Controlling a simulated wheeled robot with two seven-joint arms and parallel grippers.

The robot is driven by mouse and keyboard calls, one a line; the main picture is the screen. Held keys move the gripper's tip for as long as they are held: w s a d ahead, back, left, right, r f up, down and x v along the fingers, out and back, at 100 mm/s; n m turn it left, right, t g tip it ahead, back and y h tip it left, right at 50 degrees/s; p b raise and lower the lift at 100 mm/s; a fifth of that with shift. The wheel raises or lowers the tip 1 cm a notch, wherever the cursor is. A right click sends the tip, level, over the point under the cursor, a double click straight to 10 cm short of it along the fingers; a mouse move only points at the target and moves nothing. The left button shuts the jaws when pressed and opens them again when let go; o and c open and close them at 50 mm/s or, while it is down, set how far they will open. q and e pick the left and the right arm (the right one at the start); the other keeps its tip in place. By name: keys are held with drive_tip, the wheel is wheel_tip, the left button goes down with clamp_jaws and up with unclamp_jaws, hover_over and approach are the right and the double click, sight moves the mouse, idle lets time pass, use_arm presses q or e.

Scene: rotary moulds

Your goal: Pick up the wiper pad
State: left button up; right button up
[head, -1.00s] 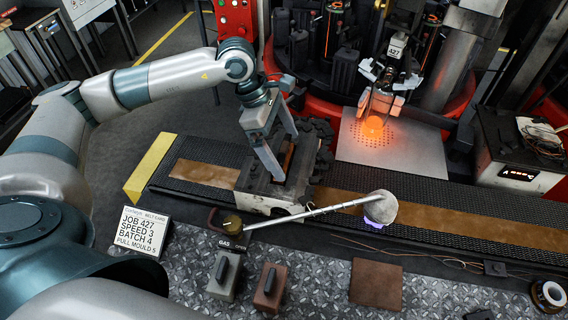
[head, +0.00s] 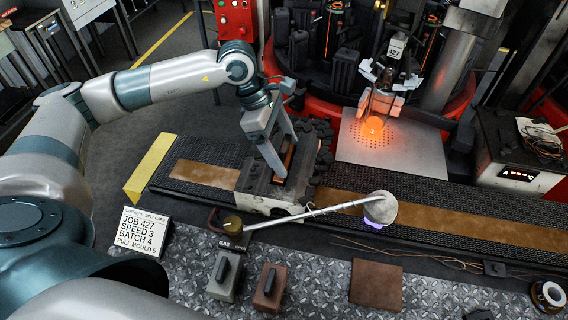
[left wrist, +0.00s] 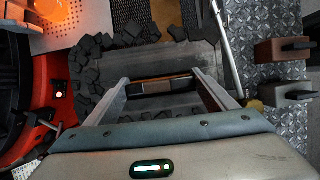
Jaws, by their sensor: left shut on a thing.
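The wiper pad (left wrist: 160,84) appears to be the narrow dark bar with an orange-brown edge between my left fingers. It also shows in the head view (head: 289,157) as a thin brown strip. My right gripper is not in view.
Dark chunks (head: 318,133) are heaped at the grey block's (head: 255,190) edge. A long metal rod (head: 310,212) with a round pale end crosses the belt. Two handled blocks, grey (head: 224,278) and brown (head: 269,288), stand in front. A glowing orange piece (head: 372,127) is behind right.

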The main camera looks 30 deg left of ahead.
use_arm(q)
drive_tip(key=shift+r, duration=0.15)
drive_tip(key=shift+r+b, duration=0.45)
drive_tip(key=shift+r, duration=0.2)
wheel_tip(320, 180, up, 7)
drive_tip(key=b, duration=0.3)
drive_tip(key=shift+r, duration=0.75)
